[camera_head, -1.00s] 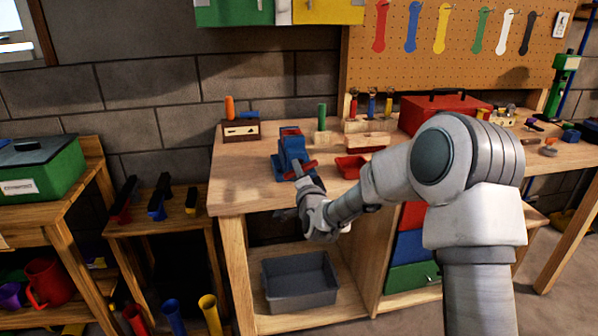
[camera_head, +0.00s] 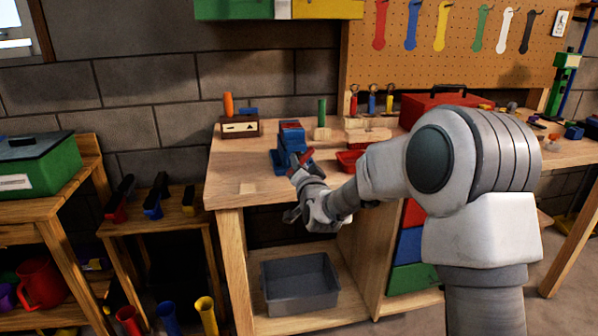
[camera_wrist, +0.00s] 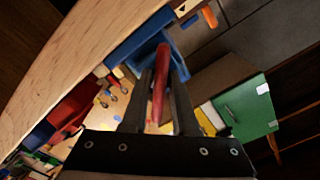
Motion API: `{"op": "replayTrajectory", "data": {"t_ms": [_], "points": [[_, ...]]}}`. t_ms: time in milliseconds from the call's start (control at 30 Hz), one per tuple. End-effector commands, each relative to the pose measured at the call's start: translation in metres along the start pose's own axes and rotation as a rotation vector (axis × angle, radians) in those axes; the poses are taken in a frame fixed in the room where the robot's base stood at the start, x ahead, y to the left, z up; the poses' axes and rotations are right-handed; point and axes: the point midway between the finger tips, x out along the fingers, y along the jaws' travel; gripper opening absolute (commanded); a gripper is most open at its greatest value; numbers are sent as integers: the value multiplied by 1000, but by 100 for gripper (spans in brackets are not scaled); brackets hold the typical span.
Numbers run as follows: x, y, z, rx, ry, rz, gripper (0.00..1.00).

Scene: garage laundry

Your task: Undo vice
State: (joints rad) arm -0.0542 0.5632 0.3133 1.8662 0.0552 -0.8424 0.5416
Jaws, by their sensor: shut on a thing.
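The blue vice (camera_head: 291,140) stands on the workbench (camera_head: 240,185) near its front edge, left of the middle. Its red handle (camera_head: 303,160) points toward me. My gripper (camera_head: 297,172) is at the front of the vice. In the wrist view the red handle (camera_wrist: 159,85) lies between the two dark fingers of my gripper (camera_wrist: 160,95), which are shut on it. The blue vice (camera_wrist: 150,45) is just beyond the fingertips there. The jaws of the vice are partly hidden.
A red tray (camera_head: 348,161) sits right of the vice. A red toolbox (camera_head: 440,107) and small tools stand at the back. A wooden block holder (camera_head: 240,127) is behind left. A grey bin (camera_head: 299,283) is on the shelf below. The bench left of the vice is clear.

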Motion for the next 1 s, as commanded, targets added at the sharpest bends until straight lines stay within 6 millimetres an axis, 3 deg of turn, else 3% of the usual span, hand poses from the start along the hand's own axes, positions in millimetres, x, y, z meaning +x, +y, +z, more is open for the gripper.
{"op": "replayTrajectory", "data": {"t_ms": [300, 767, 800, 900, 1000], "points": [[1, -1, -1, -105, 4, -4, 0], [1, -2, -3, -116, 5, -4, 0], [1, -2, -3, -116, 5, -4, 34], [1, -2, -2, -116, 4, -4, 48], [1, -1, -2, -116, 3, -3, 48]]}}
